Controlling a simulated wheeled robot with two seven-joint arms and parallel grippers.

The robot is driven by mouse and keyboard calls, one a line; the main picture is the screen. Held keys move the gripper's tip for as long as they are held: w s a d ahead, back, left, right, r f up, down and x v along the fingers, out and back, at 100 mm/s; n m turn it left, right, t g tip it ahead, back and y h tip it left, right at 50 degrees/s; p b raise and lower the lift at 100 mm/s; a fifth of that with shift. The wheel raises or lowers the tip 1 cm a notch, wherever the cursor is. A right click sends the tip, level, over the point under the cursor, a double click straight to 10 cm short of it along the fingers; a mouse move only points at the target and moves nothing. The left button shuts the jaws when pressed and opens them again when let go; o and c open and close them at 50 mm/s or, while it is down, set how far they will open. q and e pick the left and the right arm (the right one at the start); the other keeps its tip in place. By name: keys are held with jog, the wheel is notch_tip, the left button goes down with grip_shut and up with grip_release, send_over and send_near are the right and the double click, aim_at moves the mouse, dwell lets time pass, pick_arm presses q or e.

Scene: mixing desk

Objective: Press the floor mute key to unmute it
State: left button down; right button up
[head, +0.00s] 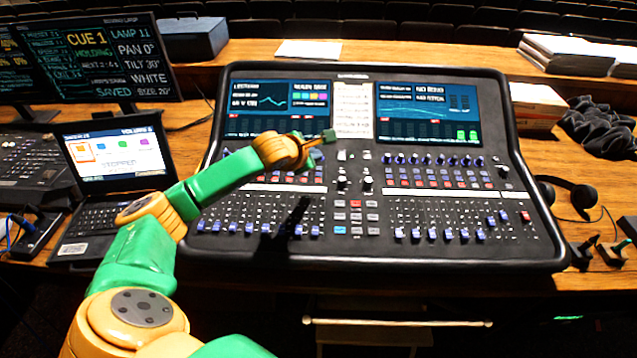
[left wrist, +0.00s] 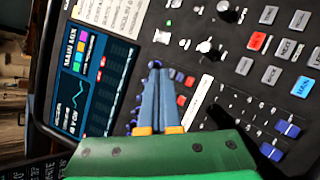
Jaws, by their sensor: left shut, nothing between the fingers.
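The mixing desk (head: 400,262) fills the middle of the head view. My left gripper (head: 328,136) is shut and empty above the desk, in front of the upper screens. In the left wrist view its closed fingertips (left wrist: 155,66) show over the panel near small blue and red keys. The centre key block has a red lit key (head: 355,203), also in the left wrist view (left wrist: 257,40). Labels are too small to tell which key is floor mute. My right gripper is not in view.
A laptop (head: 115,150) and dark monitors (head: 105,55) stand at the left. Faders and knobs cover the desk around the keys.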

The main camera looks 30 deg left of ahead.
aim_at(318, 181)
pick_arm(q)
jog(key=f+b, duration=0.1)
jog(key=f, duration=0.1)
jog(key=f+b, duration=0.3)
jog(key=f, duration=0.1)
jog(key=shift+w+a+f+b, duration=0.15)
jog(key=shift+w+f+b, duration=0.1)
jog(key=shift+b, duration=0.15)
dwell(1.5)
jog(key=shift+f+b, duration=0.4)
jog(key=shift+b, duration=0.35)
jog(key=shift+a+f+b, duration=0.1)
jog(key=shift+f+b, duration=0.15)
jog(key=shift+b, duration=0.15)
jog(key=shift+r, duration=0.1)
jog(key=shift+r+p, duration=0.3)
jog(key=shift+r, duration=0.3)
jog(key=shift+r, duration=0.1)
